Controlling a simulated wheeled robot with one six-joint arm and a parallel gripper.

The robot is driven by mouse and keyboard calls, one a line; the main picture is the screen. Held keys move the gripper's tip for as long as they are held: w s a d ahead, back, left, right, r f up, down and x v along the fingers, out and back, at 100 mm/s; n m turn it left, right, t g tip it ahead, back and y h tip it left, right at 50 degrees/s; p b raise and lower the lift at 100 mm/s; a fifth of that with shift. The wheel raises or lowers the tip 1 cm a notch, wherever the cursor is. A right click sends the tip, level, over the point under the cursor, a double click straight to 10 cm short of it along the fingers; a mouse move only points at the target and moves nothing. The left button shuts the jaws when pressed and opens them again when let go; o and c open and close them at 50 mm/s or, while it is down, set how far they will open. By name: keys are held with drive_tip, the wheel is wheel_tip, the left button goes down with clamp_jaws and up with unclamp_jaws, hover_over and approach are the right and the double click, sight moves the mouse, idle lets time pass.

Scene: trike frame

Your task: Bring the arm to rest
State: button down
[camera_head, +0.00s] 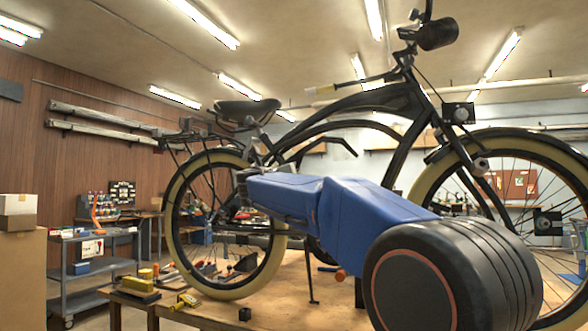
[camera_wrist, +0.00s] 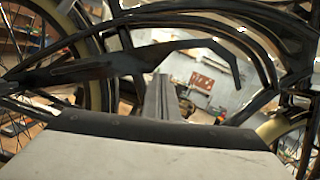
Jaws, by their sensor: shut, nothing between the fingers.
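My arm, with its blue links and a big black round joint, reaches across the head view from the lower right towards the middle of the bike. My gripper (camera_wrist: 163,85) shows in the wrist view as two grey fingers close together, with nothing between them. The black trike frame (camera_head: 400,100) stands upright behind my arm, and its dark tubes also cross the wrist view (camera_wrist: 90,65). The fingers point towards these tubes; I cannot tell the gap. In the head view the far end of my arm overlaps the rear wheel, and the fingers are hard to make out.
The bike stands on a wooden table (camera_head: 185,310). Yellow-and-black tools (camera_head: 140,285) and a small black block (camera_head: 245,314) lie near its front left edge. A grey cart (camera_head: 95,275) and cardboard boxes (camera_head: 20,270) stand at the left. The floor between cart and table looks open.

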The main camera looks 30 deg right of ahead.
drive_tip(key=v, duration=0.7)
drive_tip(key=shift+a, duration=0.2)
drive_tip(key=shift+s+f, duration=0.1)
drive_tip(key=shift+s, duration=0.05)
drive_tip(key=s+f+m+g+y, duration=0.35)
drive_tip(key=s+f+m, duration=0.45)
drive_tip(key=f, duration=0.7)
drive_tip(key=s+f+m+g+y, duration=0.2)
drive_tip(key=s+f+m+y, duration=0.35)
drive_tip(key=s+f, duration=0.75)
drive_tip(key=s+a+f+m+g+y, duration=0.1)
drive_tip(key=s+a+f+m+y, duration=0.1)
drive_tip(key=s+a+f+m, duration=0.3)
drive_tip(key=s+a+f+m+g+y, duration=0.1)
drive_tip(key=s+a+f+m, duration=0.4)
drive_tip(key=f, duration=0.7)
drive_tip(key=s+a+f+m+g+y, duration=0.1)
drive_tip(key=s+a+f+m+y, duration=0.3)
drive_tip(key=s+f, duration=0.3)
wheel_tip(320, 180, down, 3)
drive_tip(key=shift+s+a+r+m, duration=0.15)
drive_tip(key=shift+a+r+m, duration=0.05)
drive_tip(key=shift+a+m, duration=0.5)
